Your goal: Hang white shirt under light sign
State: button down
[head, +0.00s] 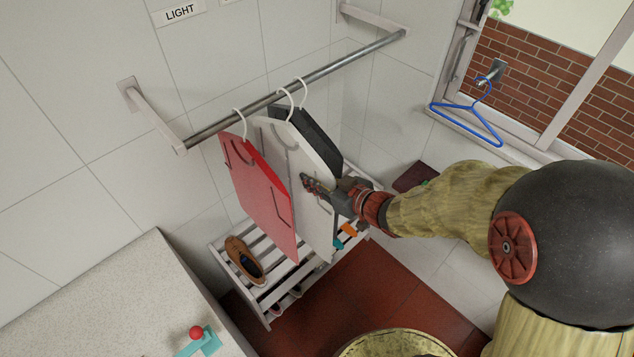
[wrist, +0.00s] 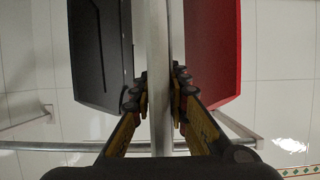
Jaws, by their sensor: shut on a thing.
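The white shirt (head: 303,173) is a flat panel on a white hanger, hanging from the metal rail (head: 310,80) between a red shirt (head: 262,195) and a dark shirt (head: 318,137). My gripper (head: 310,186) is shut on the front edge of the white shirt. In the wrist view the white shirt (wrist: 158,60) stands edge-on between my gripper's fingers (wrist: 160,98), with the dark shirt (wrist: 98,55) to the left and the red shirt (wrist: 212,50) to the right. The LIGHT sign (head: 180,13) is on the wall above the rail's left part.
A slatted rack (head: 278,292) with a brown shoe (head: 243,260) stands below the shirts. A blue hanger (head: 468,120) hangs by the window at the right. A pale counter (head: 120,305) is at the lower left. The rail is bare left of the red shirt and right of the hangers.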

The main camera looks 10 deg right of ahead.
jog(key=shift+w+a+b, duration=0.35)
jog(key=shift+w+a, duration=0.3)
jog(key=shift+w, duration=0.3)
jog(key=shift+w+a+b, duration=0.4)
jog(key=shift+w+a, duration=0.2)
jog(key=shift+w, duration=0.3)
jog(key=shift+w+a+b, duration=0.35)
jog(key=shift+w+a, duration=0.3)
jog(key=shift+w, duration=0.3)
jog(key=shift+f+b, duration=1.35)
jog(key=shift+f, duration=0.6)
jog(key=c, duration=1.7)
grip_release()
jog(key=shift+o, duration=0.2)
send_near(298, 175)
jog(key=shift+w+d+f, duration=0.1)
jog(key=shift+d+f, duration=0.4)
jog(key=shift+f, duration=0.1)
